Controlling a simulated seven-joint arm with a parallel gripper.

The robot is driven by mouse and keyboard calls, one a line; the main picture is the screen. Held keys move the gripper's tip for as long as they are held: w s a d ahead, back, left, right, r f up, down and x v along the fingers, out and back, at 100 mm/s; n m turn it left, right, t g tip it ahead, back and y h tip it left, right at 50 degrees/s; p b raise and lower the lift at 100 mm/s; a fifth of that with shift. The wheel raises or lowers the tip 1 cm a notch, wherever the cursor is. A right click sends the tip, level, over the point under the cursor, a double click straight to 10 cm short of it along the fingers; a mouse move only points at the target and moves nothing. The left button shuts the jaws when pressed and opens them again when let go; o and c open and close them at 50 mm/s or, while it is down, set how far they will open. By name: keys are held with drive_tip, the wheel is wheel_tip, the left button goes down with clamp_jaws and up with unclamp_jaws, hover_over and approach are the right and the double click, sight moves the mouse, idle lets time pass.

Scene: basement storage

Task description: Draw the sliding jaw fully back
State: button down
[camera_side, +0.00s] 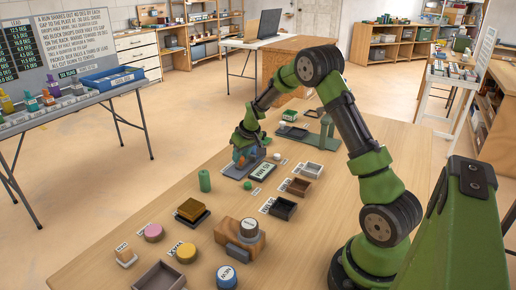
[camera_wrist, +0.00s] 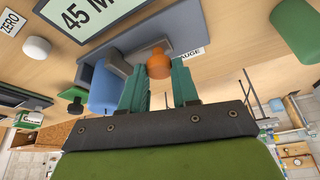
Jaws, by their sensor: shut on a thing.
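The gauge (camera_side: 236,171) stands on the wooden table under my gripper (camera_side: 246,156); its grey base (camera_wrist: 128,44) fills the upper middle of the wrist view. An orange knob (camera_wrist: 158,63) sits between the two teal fingers of my gripper (camera_wrist: 160,82), which is shut on it. A blue block (camera_wrist: 105,88) stands on the grey base just left of the fingers. I cannot tell for sure which part is the sliding jaw, as the fingers hide where the knob joins the gauge. A display (camera_wrist: 88,10) reading "45 M", partly cut off, lies beside the gauge.
A green cylinder (camera_side: 205,181) stands left of the gauge; it also shows in the wrist view (camera_wrist: 294,30). A white button (camera_wrist: 37,47) sits by a "ZERO" label. Small open trays (camera_side: 283,208) and several coloured knobs stand nearer the front.

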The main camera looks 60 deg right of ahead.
drive_tip(key=shift+a, duration=1.15)
drive_tip(key=c, duration=0.8)
unclamp_jaws()
drive_tip(key=shift+r, duration=0.1)
drive_tip(key=v, duration=1.6)
drive_tip(key=shift+s+r, duration=0.2)
drive_tip(key=shift+r, duration=0.1)
